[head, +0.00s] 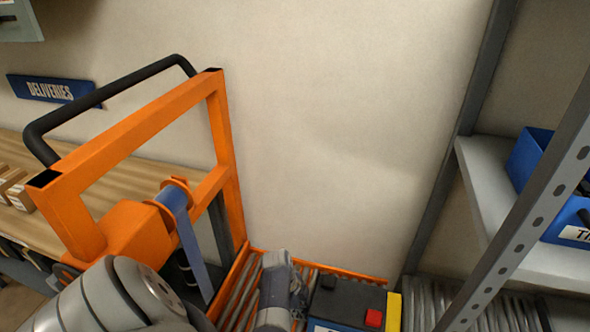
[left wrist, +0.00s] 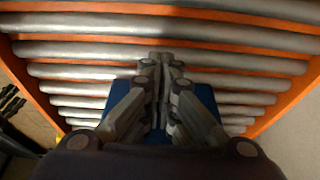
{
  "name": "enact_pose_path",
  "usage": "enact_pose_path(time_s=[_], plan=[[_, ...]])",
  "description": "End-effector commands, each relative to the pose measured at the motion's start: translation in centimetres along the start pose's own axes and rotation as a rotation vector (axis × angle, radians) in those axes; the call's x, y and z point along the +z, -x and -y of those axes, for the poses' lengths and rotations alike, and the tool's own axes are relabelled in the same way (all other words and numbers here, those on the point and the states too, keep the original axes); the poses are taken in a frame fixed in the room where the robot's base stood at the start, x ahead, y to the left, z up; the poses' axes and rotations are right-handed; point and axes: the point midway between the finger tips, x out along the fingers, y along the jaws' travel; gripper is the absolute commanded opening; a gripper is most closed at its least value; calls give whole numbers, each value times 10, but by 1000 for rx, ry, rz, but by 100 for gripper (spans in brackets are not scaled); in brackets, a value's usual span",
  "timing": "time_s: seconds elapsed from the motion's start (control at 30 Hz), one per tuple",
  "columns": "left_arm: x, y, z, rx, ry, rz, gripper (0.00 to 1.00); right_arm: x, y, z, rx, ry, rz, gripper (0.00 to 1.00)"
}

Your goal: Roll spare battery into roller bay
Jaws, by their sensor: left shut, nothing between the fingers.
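The spare battery (head: 345,303) is a dark block with a red terminal cap and a yellow part at its right side, at the bottom of the head view. It sits at the right of the orange-framed roller deck (head: 245,280) of a lift cart. My left gripper (head: 297,300) is just left of the battery, over the rollers. In the left wrist view its fingers (left wrist: 160,62) are shut and empty above the metal rollers (left wrist: 160,35). A blue surface (left wrist: 205,97) shows partly behind the fingers; I cannot tell what it is. My right gripper is out of view.
The cart's orange mast (head: 225,150) with a black handle and blue strap stands at left. At right is a grey rack upright (head: 530,215), with a roller bay (head: 430,295) below a shelf holding a blue bin (head: 530,155). A wooden bench (head: 130,155) is behind the mast.

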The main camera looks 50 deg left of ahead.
Motion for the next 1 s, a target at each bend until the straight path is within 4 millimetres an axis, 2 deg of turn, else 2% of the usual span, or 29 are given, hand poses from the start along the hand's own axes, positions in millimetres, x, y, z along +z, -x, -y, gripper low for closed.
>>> enact_pose_path(time_s=[0.3,0.47,0.83,1.0], plan=[[0,0,0,0,0,0,0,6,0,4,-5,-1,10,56],[-8,2,3,-2,-6,1,0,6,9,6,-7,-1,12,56],[-49,-11,0,4,-6,-3,0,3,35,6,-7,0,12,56],[-92,-27,-1,6,-5,-8,0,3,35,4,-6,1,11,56]])
